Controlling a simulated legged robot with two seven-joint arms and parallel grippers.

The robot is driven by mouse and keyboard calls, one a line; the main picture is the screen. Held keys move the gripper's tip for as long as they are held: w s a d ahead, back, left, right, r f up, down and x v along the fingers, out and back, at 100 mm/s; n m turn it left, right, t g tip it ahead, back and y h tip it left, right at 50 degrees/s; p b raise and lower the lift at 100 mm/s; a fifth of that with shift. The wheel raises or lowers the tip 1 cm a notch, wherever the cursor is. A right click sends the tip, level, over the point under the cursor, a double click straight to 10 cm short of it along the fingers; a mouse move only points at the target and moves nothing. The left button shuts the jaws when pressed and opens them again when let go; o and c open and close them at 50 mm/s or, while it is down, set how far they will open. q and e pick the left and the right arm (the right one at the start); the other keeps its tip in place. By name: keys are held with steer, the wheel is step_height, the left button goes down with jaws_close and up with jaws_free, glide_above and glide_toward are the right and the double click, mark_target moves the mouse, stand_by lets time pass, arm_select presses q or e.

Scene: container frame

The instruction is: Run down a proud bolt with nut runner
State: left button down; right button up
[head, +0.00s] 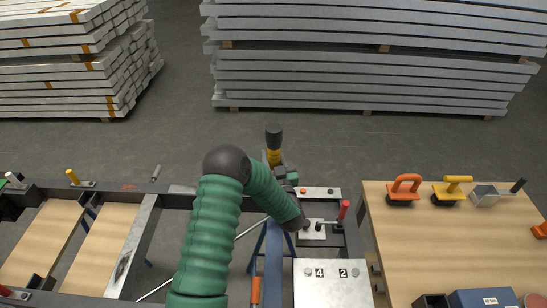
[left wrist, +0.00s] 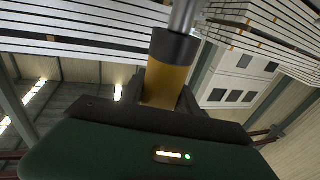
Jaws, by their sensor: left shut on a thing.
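The nut runner (head: 274,139), with a yellow body and a black end, stands out beyond the far side of the frame. My left gripper (head: 277,167) is shut around its yellow body. In the left wrist view, the nut runner (left wrist: 168,75) shows yellow between the black jaws (left wrist: 163,92), with a black collar and a grey metal shaft running off the top edge. A pale plate (head: 333,285) marked 4 and 2 has a bolt head (head: 308,271) and another (head: 355,272). I cannot tell which bolt is proud. My right gripper is out of view.
A dark frame (head: 150,192) with wooden panels extends left. A red-handled clamp (head: 343,210) stands by a small plate (head: 313,230). The wooden table (head: 405,245) at right bears an orange-handled tool (head: 405,188) and a yellow-handled one (head: 452,190). Stacked metal beams (head: 370,80) stand behind, across clear floor.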

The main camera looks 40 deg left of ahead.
arm_select(q)
steer(key=shift+d+r, duration=0.2)
steer(key=shift+d, duration=0.35)
steer(key=shift+d+r, duration=0.2)
steer(key=shift+d, duration=0.35)
steer(key=shift+a+f, duration=0.2)
steer(key=shift+a, duration=0.2)
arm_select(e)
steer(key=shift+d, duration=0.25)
arm_select(q)
steer(key=shift+d+r, duration=0.15)
steer(key=shift+d, duration=0.05)
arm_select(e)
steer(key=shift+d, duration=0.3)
arm_select(q)
steer(key=shift+a, duration=0.2)
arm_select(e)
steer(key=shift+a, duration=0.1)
arm_select(q)
steer(key=shift+a, duration=0.3)
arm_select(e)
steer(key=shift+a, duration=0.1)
